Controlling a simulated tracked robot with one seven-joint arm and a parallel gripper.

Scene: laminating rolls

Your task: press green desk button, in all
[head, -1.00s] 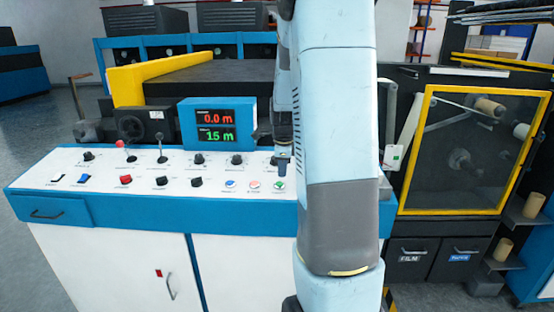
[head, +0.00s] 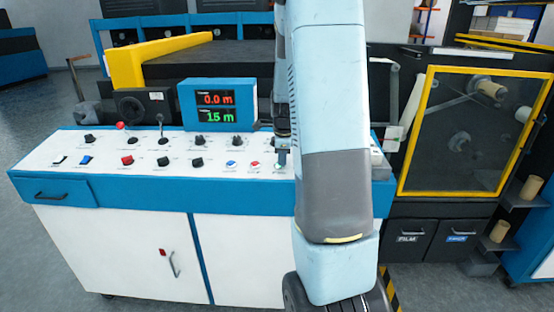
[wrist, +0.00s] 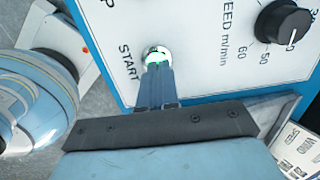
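The green button (wrist: 154,52) sits in a pale ring on the white panel face, beside the word START, in the wrist view. My gripper (wrist: 155,68) is shut and empty, its two blue-grey fingers side by side. The fingertips overlap the near part of the button; whether they touch it or push it in I cannot tell. In the head view my gripper (head: 281,160) reaches down at the right part of the control desk (head: 110,158) and hides the green button.
Blue (head: 231,164) and red (head: 255,165) buttons lie just left of my gripper. A black speed knob (wrist: 283,21) stands near the button. A yellow-framed window (head: 465,135) is at right.

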